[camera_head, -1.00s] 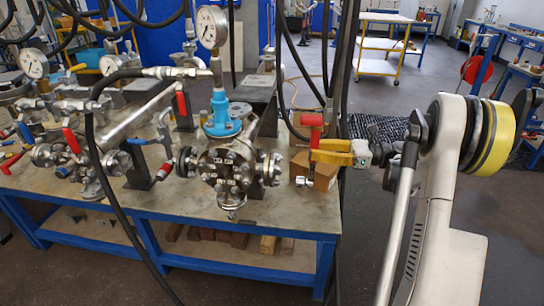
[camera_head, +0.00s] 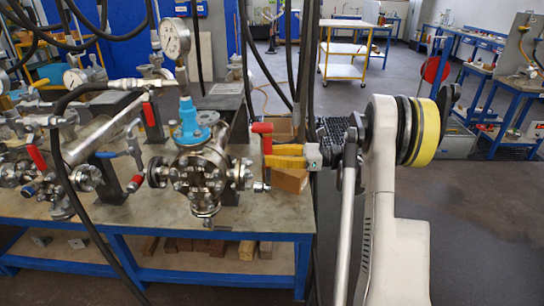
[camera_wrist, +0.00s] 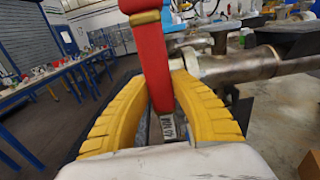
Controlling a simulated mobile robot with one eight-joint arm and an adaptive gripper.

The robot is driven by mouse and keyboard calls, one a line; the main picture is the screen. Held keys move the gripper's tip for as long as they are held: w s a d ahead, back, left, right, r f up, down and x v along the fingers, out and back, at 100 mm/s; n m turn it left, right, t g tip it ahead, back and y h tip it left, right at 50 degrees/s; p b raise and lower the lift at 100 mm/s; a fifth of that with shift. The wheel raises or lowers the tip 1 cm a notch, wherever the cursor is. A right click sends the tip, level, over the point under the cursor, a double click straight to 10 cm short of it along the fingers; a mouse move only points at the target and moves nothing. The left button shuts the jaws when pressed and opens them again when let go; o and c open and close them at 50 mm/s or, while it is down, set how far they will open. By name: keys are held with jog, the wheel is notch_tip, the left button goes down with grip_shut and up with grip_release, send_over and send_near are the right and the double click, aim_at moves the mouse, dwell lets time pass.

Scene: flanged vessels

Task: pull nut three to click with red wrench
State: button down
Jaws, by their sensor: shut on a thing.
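My gripper (camera_head: 276,156), with yellow fingers, is shut on the red wrench (camera_head: 262,128). The red handle stands up above the fingers, and a metal part hangs below them. In the wrist view the red wrench (camera_wrist: 150,55) runs up between the two yellow fingers of my gripper (camera_wrist: 157,90). The steel flanged vessel (camera_head: 199,172), with a blue fitting (camera_head: 188,122) on top and several bolts and nuts around it, stands just left of my gripper. A small gap shows between the wrench and its right flange. I cannot tell which nut is nut three.
The vessel stands on a blue-framed workbench (camera_head: 270,222). A brown box (camera_head: 290,180) sits below my gripper. Other piping with red-handled valves (camera_head: 37,158) fills the bench's left side. Black hoses (camera_head: 80,230) hang in front and behind. A pressure gauge (camera_head: 174,40) rises above the vessel.

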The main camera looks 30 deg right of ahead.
jog(key=shift+a, duration=0.15)
jog(key=shift+x, duration=1.1)
jog(key=shift+w, duration=0.1)
